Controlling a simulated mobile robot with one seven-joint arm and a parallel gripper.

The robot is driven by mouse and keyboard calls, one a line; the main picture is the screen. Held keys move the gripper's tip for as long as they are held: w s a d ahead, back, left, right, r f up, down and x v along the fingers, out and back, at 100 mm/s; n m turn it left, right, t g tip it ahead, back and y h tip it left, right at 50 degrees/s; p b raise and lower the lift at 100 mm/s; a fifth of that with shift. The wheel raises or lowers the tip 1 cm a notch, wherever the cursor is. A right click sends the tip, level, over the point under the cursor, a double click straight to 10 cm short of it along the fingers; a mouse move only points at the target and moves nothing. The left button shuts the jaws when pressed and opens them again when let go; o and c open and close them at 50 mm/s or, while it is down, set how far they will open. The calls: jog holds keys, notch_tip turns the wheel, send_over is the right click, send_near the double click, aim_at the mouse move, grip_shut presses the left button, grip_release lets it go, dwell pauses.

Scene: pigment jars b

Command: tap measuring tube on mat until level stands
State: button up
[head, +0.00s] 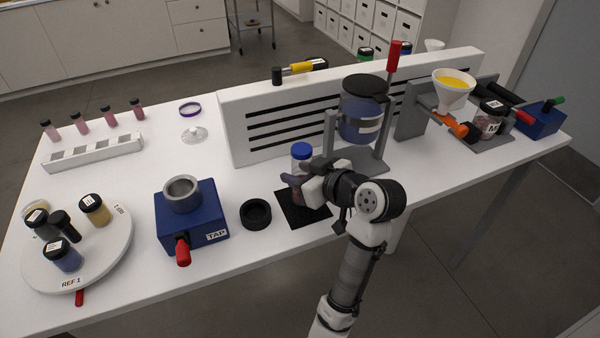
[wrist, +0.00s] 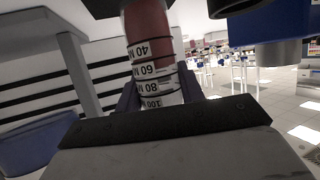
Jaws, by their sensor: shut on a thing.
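The measuring tube (head: 301,165) has a blue cap and stands roughly upright over the black mat (head: 318,216) in the head view. My gripper (head: 302,183) is shut around its middle and hides part of it. In the wrist view the tube (wrist: 150,68) shows white bands marked 40, 60, 80 and 100, with dark red powder inside. My gripper's fingers (wrist: 158,92) are on both sides of it there. The tube's foot is partly hidden, so I cannot tell whether it touches the mat. The powder's top surface is not clear.
A blue TAP box (head: 207,230) with a metal cup and a black ring (head: 255,214) stand left of the mat. A white slotted panel (head: 270,125) and a stand with a large dark-lidded jar (head: 361,118) are behind. A turntable of jars (head: 115,248) is far left.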

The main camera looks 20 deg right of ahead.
jog(key=o, duration=0.9)
jog(key=shift+f+b, duration=0.5)
jog(key=shift+f, duration=0.2)
jog(key=shift+r, duration=0.1)
jog(key=c, duration=0.8)
jog(key=shift+r+p, duration=0.65)
jog(key=shift+p, duration=0.05)
jog(key=o, duration=0.8)
jog(key=shift+f, duration=0.1)
